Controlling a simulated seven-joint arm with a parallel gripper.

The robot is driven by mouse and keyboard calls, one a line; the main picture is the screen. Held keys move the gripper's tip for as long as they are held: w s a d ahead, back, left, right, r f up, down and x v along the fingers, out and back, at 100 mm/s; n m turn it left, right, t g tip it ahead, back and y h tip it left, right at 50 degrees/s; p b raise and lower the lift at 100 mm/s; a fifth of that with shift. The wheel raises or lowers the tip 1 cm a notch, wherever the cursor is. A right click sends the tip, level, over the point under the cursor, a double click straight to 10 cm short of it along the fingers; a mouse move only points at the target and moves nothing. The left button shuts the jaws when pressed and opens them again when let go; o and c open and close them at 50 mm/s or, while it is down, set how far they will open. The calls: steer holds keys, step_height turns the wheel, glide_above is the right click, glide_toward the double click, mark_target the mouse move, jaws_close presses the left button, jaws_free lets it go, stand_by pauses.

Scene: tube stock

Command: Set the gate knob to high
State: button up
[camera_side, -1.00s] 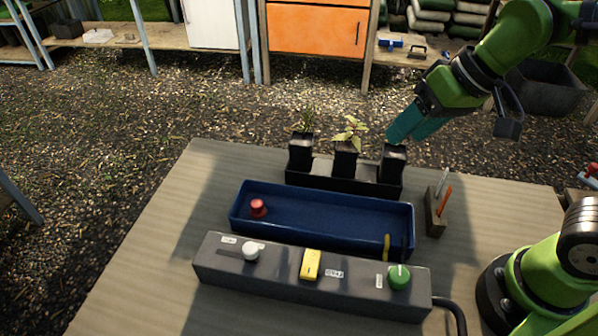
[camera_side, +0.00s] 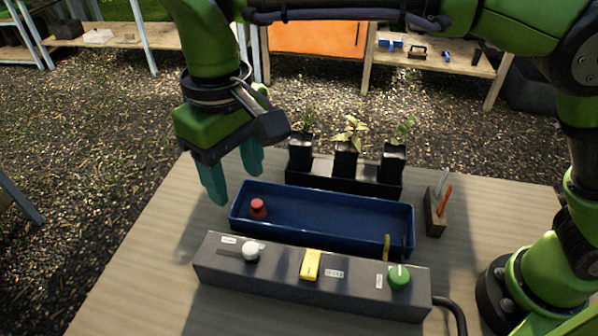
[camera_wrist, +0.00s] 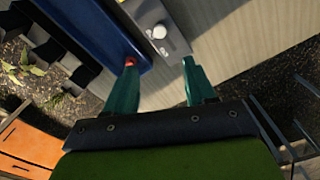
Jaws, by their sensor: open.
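A grey control box (camera_side: 290,290) lies along the front of the table. It carries a white knob (camera_side: 251,250) on the left, a yellow switch (camera_side: 311,264) in the middle and a green knob (camera_side: 399,277) with a pale line on the right. Small labels sit beside them, too small to read surely, so I cannot tell which is the gate knob. My gripper (camera_side: 237,184) is open and empty, above the table behind and left of the white knob. In the wrist view, the white knob (camera_wrist: 159,31) shows beyond the gap between the fingertips (camera_wrist: 158,62).
A blue tray (camera_side: 330,197) with a red knob-like piece (camera_side: 258,207) lies behind the box. Several potted seedlings stand in a black holder (camera_side: 325,172) behind it. A small tool block (camera_side: 434,216) stands right. The table's left part is clear.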

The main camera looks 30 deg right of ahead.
mark_target(250, 248)
step_height(250, 248, down, 16)
stand_by(0.4)
steer(key=shift+c, duration=0.5)
jaws_close()
